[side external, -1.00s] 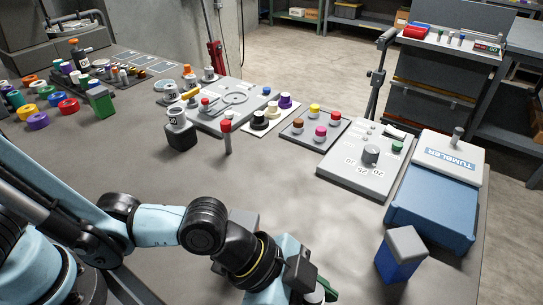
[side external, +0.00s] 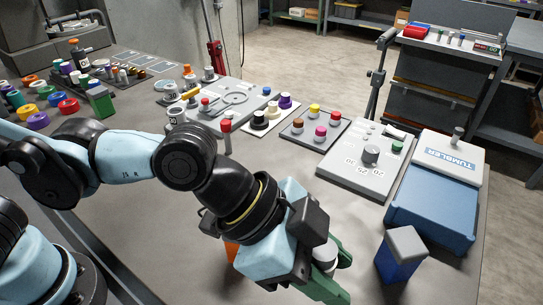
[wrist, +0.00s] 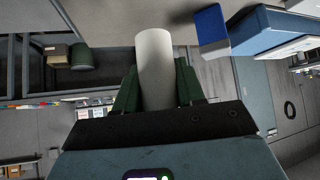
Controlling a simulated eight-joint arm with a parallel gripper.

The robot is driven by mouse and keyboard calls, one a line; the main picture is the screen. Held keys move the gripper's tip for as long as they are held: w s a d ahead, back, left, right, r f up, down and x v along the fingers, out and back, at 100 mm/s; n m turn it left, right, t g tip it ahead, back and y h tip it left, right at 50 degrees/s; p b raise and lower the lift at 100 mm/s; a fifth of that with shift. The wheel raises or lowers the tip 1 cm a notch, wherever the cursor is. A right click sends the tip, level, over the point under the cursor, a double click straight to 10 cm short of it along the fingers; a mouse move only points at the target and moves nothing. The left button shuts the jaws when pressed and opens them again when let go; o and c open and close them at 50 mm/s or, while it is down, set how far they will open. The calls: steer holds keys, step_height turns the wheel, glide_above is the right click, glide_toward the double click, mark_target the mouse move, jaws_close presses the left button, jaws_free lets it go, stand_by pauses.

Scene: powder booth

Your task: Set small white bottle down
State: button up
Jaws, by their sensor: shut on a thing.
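The small white bottle (wrist: 154,65) stands out between my green fingers in the wrist view as a plain pale cylinder. My gripper (wrist: 155,88) is shut on it. In the side external view my gripper (side external: 336,271) is at the lower right, left of the blue block with a grey top. Only a small pale part of the bottle (side external: 326,254) shows there between the fingers. The gap between bottle and table cannot be told.
The blue block with a grey top (side external: 401,256) stands close right of my gripper. The blue-and-white tumbler box (side external: 432,208) and the grey panel with a knob (side external: 357,178) are behind. An orange thing (side external: 231,251) is partly hidden by my arm. Grey table is bare at the front right.

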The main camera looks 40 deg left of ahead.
steer(key=w+a+r+n+t+y, duration=0.1)
steer(key=w+a+n+t+y, duration=0.3)
steer(key=w+a, duration=1)
steer(key=w+a+n+t+y, duration=0.1)
steer(key=w+a+n, duration=0.2)
steer(key=w+a, duration=0.4)
steer(key=w+a+n, duration=0.3)
steer(key=w+a, duration=0.1)
steer(key=a, duration=0.5)
steer(key=a+n+y, duration=0.6)
steer(key=a+n, duration=0.1)
steer(key=a, duration=2.2)
steer(key=a+f, duration=0.2)
steer(key=a, duration=0.1)
steer(key=s+a+f, duration=0.1)
steer(key=a+f, duration=0.1)
steer(key=a, duration=0.2)
steer(key=s+a+f, duration=0.1)
steer(key=a, duration=0.3)
steer(key=shift+s+a+f, duration=0.25)
steer(key=shift+f, duration=0.15)
steer(key=shift+a+f, duration=0.4)
steer(key=shift+a, duration=0.05)
steer(key=shift+f, duration=1.9)
